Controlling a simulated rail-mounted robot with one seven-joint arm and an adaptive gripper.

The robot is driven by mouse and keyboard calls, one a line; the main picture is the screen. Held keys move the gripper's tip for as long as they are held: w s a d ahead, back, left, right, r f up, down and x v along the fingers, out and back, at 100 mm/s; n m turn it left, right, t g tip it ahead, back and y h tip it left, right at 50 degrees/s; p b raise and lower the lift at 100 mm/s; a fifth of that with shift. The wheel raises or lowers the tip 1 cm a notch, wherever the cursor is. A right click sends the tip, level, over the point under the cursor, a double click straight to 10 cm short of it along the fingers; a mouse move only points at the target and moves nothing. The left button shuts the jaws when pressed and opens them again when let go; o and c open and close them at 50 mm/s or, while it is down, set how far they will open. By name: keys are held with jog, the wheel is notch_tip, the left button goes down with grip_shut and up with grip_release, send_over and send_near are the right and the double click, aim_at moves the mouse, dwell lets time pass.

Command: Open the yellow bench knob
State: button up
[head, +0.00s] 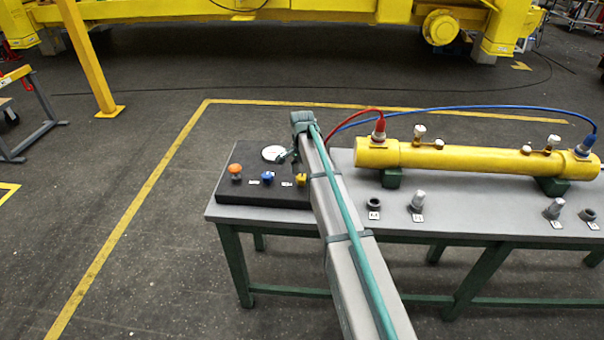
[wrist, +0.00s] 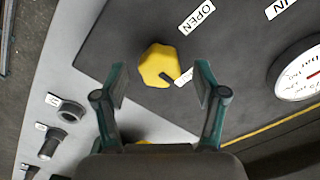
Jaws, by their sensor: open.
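The yellow bench knob (wrist: 159,65) is a faceted yellow knob with a dark pointer mark, on the dark panel. In the wrist view it lies ahead of my gripper (wrist: 160,82), roughly between the lines of its two open fingers. I cannot tell how far the fingertips are from it. In the head view the yellow knob (head: 300,180) is at the right of the dark panel (head: 245,150), beside my arm. My gripper is mostly hidden there behind my arm.
An orange knob (head: 235,172) and a blue knob (head: 267,177) stand left of the yellow one. A white gauge (head: 273,153) is behind them. A yellow cylinder (head: 470,160) with red and blue hoses and several loose fittings occupy the bench's right side.

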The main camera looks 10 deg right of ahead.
jog(key=shift+f, duration=0.2)
jog(key=c, duration=1.1)
jog(key=shift+c, duration=0.2)
